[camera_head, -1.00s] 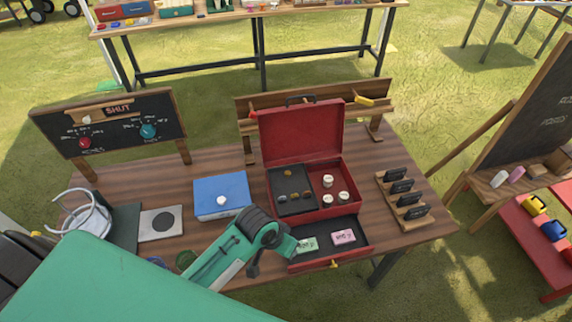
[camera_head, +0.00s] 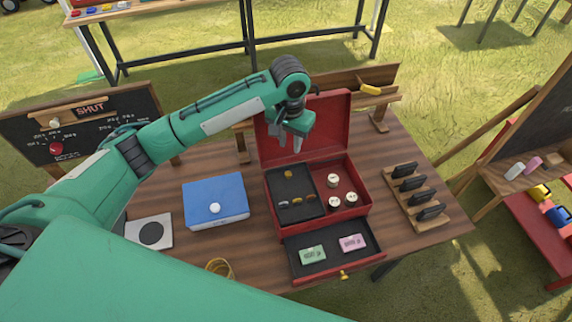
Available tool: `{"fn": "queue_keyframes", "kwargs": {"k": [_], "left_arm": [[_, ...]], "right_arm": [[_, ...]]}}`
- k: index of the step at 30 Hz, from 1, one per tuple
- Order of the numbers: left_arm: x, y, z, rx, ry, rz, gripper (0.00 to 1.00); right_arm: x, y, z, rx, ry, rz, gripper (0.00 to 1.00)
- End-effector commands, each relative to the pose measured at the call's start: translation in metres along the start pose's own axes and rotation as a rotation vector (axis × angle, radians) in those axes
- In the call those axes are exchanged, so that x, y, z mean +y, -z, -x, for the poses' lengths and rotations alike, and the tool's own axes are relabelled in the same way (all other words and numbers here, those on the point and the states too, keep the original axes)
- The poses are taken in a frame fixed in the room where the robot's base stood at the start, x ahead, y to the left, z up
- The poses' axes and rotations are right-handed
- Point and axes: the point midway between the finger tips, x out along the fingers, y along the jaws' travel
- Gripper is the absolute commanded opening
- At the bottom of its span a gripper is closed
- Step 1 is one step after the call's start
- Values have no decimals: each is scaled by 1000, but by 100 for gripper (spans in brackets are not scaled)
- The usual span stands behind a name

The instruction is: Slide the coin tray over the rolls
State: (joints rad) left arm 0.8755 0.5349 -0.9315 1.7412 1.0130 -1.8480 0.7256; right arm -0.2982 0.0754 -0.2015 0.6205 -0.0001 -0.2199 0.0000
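The red cash box (camera_head: 361,209) stands on the wooden table with its lid (camera_head: 333,131) raised. The dark coin tray (camera_head: 280,211) sits in the left part of the box, with one coin pile at its back and several across its middle. Three white rolls (camera_head: 334,197) stand in the right part, uncovered by the tray. My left gripper (camera_head: 286,146) hangs in front of the raised lid, above and behind the tray. Its fingers point down, apart and empty, touching neither tray nor rolls. My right gripper is not in view.
The drawer (camera_head: 332,265) below the box is pulled out, holding green notes (camera_head: 312,255) and pink notes (camera_head: 352,243). A blue box (camera_head: 215,192) stands to the left. A wooden rack with black cards (camera_head: 411,185) stands to the right. The chalkboard (camera_head: 105,115) is partly behind my arm.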

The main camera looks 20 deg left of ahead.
Motion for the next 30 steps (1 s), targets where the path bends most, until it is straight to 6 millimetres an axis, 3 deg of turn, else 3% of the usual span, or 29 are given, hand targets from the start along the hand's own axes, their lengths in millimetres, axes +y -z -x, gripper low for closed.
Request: {"fn": "queue_keyframes", "kwargs": {"k": [4, 8, 21, 30], "left_arm": [[-5, 2, 2, -11, 12, 14, 28], [-6, 1, -12, -13, 13, 15, 28], [-6, 0, -100, -11, 13, 14, 28], [-6, 1, -130, -8, 13, 12, 28]], "right_arm": [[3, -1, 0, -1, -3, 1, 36], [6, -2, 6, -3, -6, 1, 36], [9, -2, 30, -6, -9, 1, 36], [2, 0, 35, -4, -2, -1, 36]]}}
